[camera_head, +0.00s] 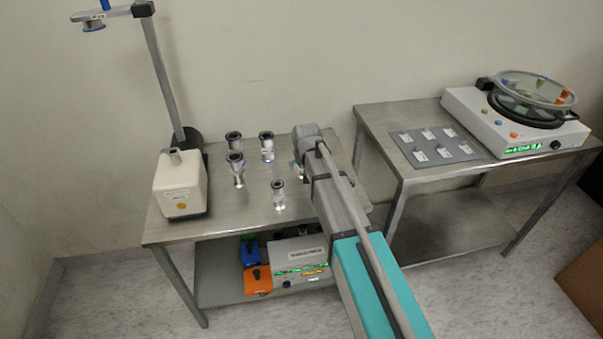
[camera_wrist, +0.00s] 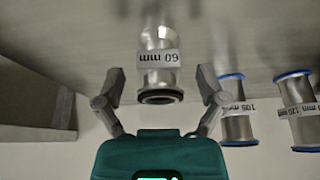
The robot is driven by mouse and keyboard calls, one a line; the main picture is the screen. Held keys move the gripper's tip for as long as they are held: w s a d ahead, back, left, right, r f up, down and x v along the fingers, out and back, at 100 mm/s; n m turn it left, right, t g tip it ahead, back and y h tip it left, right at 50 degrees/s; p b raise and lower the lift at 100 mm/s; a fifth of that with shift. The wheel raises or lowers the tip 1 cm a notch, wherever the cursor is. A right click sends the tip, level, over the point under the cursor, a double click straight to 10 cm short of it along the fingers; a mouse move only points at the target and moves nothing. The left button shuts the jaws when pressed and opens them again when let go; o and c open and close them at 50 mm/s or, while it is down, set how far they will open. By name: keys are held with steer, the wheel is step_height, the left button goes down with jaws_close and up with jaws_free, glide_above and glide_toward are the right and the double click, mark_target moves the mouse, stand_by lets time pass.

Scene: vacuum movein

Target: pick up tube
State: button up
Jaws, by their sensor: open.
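In the wrist view a metal tube (camera_wrist: 160,75) with a dark rim and a white "60 mm" label stands between the two fingers of my gripper (camera_wrist: 161,88). The fingers are open, one on each side, with gaps to the tube. Two more metal tubes with blue rims, labelled 105 mm (camera_wrist: 236,108) and 120 mm (camera_wrist: 300,108), are to the right. In the head view several metal tubes, such as one at the front (camera_head: 278,195), stand on the left table. My arm covers the gripper and most of one tube (camera_head: 299,171) there.
The left metal table (camera_head: 225,228) also holds a cream box-shaped device (camera_head: 180,187) and a tall post. Its lower shelf carries a white device with green lights (camera_head: 300,258). A second table (camera_head: 395,160) on the right bears a grey labelled mat (camera_head: 437,146) and a white machine (camera_head: 480,120).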

steer(key=shift+w+f, duration=0.15)
steer(key=shift+f, duration=0.3)
stand_by(0.3)
jaws_close()
steer(key=shift+r, duration=0.15)
stand_by(0.4)
step_height(320, 180, up, 3)
steer(key=shift+f+p, duration=0.15)
steer(key=shift+p, duration=1.1)
steer(key=s+d+r+p, duration=0.9)
steer(key=s+r+p, duration=0.1)
steer(key=shift+s, duration=0.35)
steer(key=shift+a, duration=0.1)
